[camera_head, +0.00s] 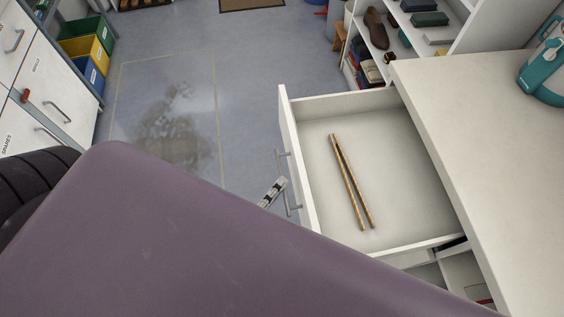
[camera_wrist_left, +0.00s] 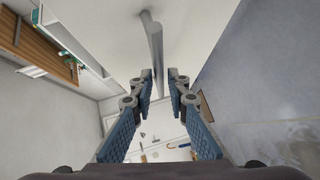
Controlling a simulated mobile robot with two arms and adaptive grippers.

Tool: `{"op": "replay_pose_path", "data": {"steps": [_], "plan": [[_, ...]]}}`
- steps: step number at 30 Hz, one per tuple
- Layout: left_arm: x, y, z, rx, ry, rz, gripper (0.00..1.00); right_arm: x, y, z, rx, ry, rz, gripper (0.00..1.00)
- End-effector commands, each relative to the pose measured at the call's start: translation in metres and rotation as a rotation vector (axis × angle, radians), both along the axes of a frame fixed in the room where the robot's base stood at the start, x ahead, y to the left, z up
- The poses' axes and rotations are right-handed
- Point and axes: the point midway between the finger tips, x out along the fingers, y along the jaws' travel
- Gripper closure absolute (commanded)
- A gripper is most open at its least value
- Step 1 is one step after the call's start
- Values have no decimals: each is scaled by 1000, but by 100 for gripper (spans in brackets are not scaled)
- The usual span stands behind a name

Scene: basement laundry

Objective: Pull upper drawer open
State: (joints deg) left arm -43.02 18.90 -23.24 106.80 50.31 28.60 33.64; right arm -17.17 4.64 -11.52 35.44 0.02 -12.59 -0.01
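The white upper drawer (camera_head: 392,240) stands well out from under the white worktop (camera_head: 478,140) in the head view. Two thin wooden sticks (camera_head: 350,180) lie inside it. Its grey bar handle (camera_head: 293,208) is on the left-facing front. My left gripper (camera_head: 283,183) is at the handle, with only part of a finger showing. In the left wrist view, the fingers of my left gripper (camera_wrist_left: 159,78) are close together on both sides of the handle bar (camera_wrist_left: 155,45). The contact itself is hard to see. My right gripper is not in view.
A white shelf unit (camera_head: 455,35) with shoes and boxes stands at the back. White cabinets (camera_head: 50,85) and coloured bins (camera_head: 85,47) are at the left. A teal-and-white appliance (camera_head: 545,75) stands on the worktop. The stained floor (camera_head: 170,130) left of the drawer is clear.

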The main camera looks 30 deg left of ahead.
Motion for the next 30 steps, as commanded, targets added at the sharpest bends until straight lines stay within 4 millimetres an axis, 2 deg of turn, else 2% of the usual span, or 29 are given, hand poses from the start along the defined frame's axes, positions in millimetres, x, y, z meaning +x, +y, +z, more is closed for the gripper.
{"op": "replay_pose_path", "data": {"steps": [1,6,13,19,30], "plan": [[-12,1,0,1,5,-2,85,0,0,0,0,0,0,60],[-49,6,7,0,7,-4,85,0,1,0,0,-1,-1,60],[-84,11,15,-1,5,-2,85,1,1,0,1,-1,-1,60],[-94,13,17,-2,3,-1,85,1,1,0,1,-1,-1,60],[-94,13,17,-2,1,0,85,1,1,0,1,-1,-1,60]]}}
